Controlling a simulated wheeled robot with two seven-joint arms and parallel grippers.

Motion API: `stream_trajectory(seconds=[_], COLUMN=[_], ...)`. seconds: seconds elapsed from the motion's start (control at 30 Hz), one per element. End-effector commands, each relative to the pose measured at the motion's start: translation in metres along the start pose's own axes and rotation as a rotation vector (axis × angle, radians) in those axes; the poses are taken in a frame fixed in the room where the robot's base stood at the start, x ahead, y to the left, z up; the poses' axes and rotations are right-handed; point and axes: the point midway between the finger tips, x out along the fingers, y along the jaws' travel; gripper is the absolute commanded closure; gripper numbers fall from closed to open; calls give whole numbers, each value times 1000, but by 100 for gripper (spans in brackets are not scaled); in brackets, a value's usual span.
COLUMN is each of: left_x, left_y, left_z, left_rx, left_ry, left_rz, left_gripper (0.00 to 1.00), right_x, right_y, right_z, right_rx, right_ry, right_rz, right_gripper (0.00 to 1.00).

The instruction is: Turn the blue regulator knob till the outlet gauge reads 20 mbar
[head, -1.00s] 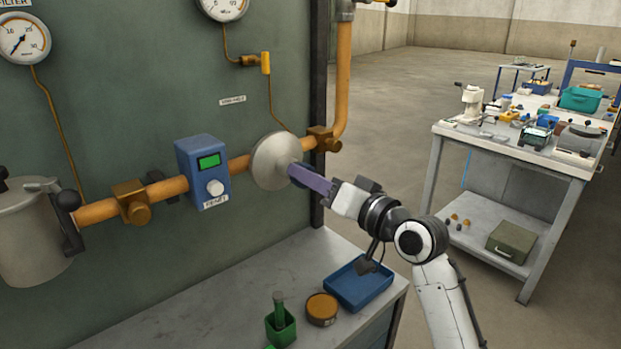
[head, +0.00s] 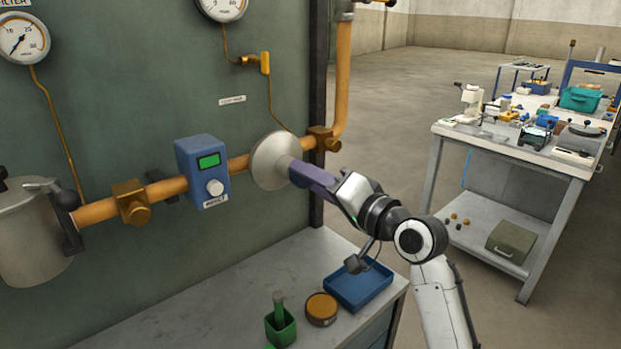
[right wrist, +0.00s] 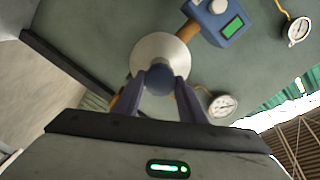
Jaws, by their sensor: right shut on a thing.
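The pale round regulator body (head: 272,161) sits on the orange pipe. The blue regulator knob (right wrist: 159,79) sticks out from its middle in the right wrist view. My right gripper (right wrist: 157,88) is shut on this knob, with one purple finger on each side. A gauge also shows in the right wrist view (right wrist: 222,104), too small to read. My left gripper is out of view.
A blue box with green display (head: 203,171) sits on the pipe left of the regulator. Below are a blue tray (head: 358,287), a round orange-topped tin (head: 321,309) and a green holder (head: 281,325) on the bench. A cluttered workbench (head: 525,140) stands at right.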

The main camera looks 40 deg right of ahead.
Motion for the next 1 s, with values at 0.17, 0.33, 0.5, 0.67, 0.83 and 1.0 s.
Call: stream_trajectory(seconds=[0.17,0.33,0.5,0.67,0.83,1.0], left_x=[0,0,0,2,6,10], left_y=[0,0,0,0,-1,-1], left_z=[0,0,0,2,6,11], left_rx=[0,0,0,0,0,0], left_ry=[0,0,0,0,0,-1], left_rz=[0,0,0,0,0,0], left_gripper=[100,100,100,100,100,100], right_x=[0,0,0,-10,-40,-74], right_y=[1,1,0,2,3,3], right_z=[1,1,0,1,2,2], right_rx=[0,-1,-1,-1,-3,-4], right_ry=[-3,-2,-1,-1,-1,-2], right_rz=[2,1,1,2,3,3], right_gripper=[58,45,45,45,45,45])
